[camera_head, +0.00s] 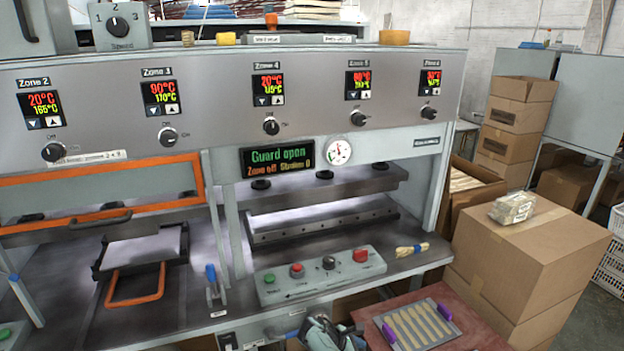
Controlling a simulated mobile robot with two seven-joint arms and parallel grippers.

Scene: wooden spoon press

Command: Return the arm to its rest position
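A grey and teal part at the bottom edge (330,336), just right of the middle, looks like the top of my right arm or gripper. It is cut off by the picture's edge, and its fingers cannot be made out. It is low in front of the press bench, left of the tray of wooden spoons (398,340). My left gripper does not show. The press (320,215) stands open, with a display (277,157) reading "Guard open".
A control box with buttons (320,277) and a brush (411,249) are on the bench. An orange-handled plate (140,250) sits at left. The tray lies on a reddish table (470,343). Cardboard boxes (530,255) stand at right, with floor beyond.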

